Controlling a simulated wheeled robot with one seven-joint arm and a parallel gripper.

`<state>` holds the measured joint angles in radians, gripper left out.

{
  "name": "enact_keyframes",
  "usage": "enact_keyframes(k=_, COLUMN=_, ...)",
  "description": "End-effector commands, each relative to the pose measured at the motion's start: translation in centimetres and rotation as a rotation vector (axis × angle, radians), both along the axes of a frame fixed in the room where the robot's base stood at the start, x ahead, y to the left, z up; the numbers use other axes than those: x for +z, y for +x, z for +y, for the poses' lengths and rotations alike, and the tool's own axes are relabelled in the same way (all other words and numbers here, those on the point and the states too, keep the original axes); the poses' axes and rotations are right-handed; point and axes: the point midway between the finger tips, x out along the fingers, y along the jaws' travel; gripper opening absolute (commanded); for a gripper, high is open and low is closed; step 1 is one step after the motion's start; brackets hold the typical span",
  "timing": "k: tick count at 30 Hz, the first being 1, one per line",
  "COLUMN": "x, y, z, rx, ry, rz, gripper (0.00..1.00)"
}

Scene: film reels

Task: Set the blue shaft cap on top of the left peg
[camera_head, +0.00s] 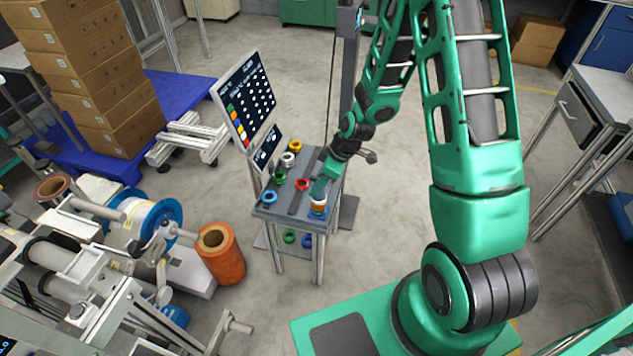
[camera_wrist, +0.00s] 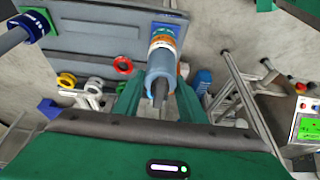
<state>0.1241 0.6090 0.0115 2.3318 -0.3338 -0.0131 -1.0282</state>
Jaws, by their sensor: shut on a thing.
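My gripper (camera_wrist: 160,88), with green fingers, is shut on a pale blue cylindrical piece (camera_wrist: 160,62), which I take to be the blue shaft cap. A dark stub stands out of it toward the wrist camera. Beyond it, in line, is a stack of orange, white and green-blue bands (camera_wrist: 163,38). Whether cap and stack touch I cannot tell. In the head view, my gripper (camera_head: 325,182) is just above the stack (camera_head: 318,206) at the small table's near right corner. Another grey shaft with a dark blue ring (camera_wrist: 30,25) shows at the wrist view's left edge.
The small grey table (camera_head: 300,213) carries loose rings: blue (camera_head: 269,197), green (camera_head: 280,175), red (camera_head: 302,184), white (camera_head: 288,159) and yellow (camera_head: 295,146). A screen (camera_head: 246,103) stands at its left edge.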

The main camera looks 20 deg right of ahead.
Motion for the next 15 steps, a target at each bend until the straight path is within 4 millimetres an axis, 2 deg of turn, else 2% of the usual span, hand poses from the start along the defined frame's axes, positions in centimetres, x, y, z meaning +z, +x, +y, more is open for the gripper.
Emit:
enact_keyframes(k=4, x=0.02, y=0.02, z=0.01, rx=0.000, ry=0.001, rz=-0.001, gripper=0.09)
enact_keyframes(k=5, x=0.02, y=0.02, z=0.01, rx=0.001, ry=0.001, rz=-0.001, gripper=0.44)
enact_keyframes(k=6, x=0.02, y=0.01, z=0.02, rx=0.000, ry=0.000, rz=0.000, gripper=0.54)
enact_keyframes(k=7, x=0.02, y=0.01, z=0.02, rx=0.000, ry=0.000, rz=0.000, gripper=0.59)
enact_keyframes(k=15, x=0.02, y=-0.01, z=0.00, rx=0.000, ry=0.000, rz=0.000, gripper=0.59)
